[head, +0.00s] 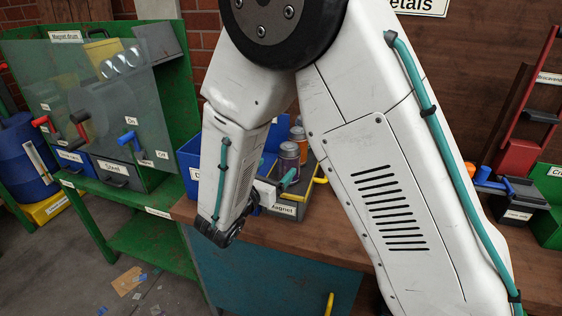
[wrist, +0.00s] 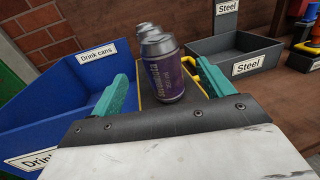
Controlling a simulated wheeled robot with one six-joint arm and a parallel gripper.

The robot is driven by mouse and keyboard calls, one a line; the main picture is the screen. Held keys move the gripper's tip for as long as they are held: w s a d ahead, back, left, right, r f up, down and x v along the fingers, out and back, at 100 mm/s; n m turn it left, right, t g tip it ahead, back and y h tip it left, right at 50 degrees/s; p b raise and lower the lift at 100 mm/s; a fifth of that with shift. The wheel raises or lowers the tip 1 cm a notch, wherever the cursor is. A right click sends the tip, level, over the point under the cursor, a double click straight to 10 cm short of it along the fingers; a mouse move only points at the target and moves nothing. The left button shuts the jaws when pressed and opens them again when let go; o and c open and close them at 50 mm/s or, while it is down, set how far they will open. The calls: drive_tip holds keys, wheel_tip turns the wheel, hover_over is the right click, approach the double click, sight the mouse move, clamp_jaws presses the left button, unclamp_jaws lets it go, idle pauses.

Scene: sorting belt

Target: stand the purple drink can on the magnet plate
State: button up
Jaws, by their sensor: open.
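The purple drink can (wrist: 163,72) stands upright between the open teal fingers of my gripper (wrist: 162,76), with a visible gap on either side. It also shows in the head view (head: 289,158), where it appears to stand on the dark magnet plate (head: 287,208), labelled "Magnet" and fitted with a yellow handle. In the wrist view part of the plate's dark top (wrist: 200,94) shows beside the can. The can's base is partly hidden in the head view by a teal finger.
Another can (head: 297,134), with orange on it, stands close behind the purple one. A blue "Drink cans" bin (wrist: 50,95) is at left and a grey "Steel" bin (wrist: 240,62) at right. A green magnet drum stand (head: 100,95) is at far left.

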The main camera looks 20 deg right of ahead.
drive_tip(key=s+d+r+m+g+y, duration=0.1)
drive_tip(key=s+d+r+m+g, duration=0.45)
drive_tip(key=s+d+m, duration=0.2)
drive_tip(key=s+d+r+m+g, duration=0.4)
drive_tip(key=s+d+m+g, duration=0.2)
drive_tip(key=s+d+m, duration=0.15)
drive_tip(key=s+a+r+m+y, duration=0.1)
drive_tip(key=s+a+m+y, duration=0.1)
drive_tip(key=s+m+y, duration=0.3)
drive_tip(key=s+a+r+m+y, duration=0.1)
drive_tip(key=s+a+m+y, duration=0.2)
drive_tip(key=s+m+y, duration=0.3)
drive_tip(key=s+y, duration=0.1)
drive_tip(key=s, duration=0.4)
drive_tip(key=shift+a+r+m+t, duration=0.25)
drive_tip(key=shift+r+m+t, duration=0.05)
drive_tip(key=shift+t, duration=0.05)
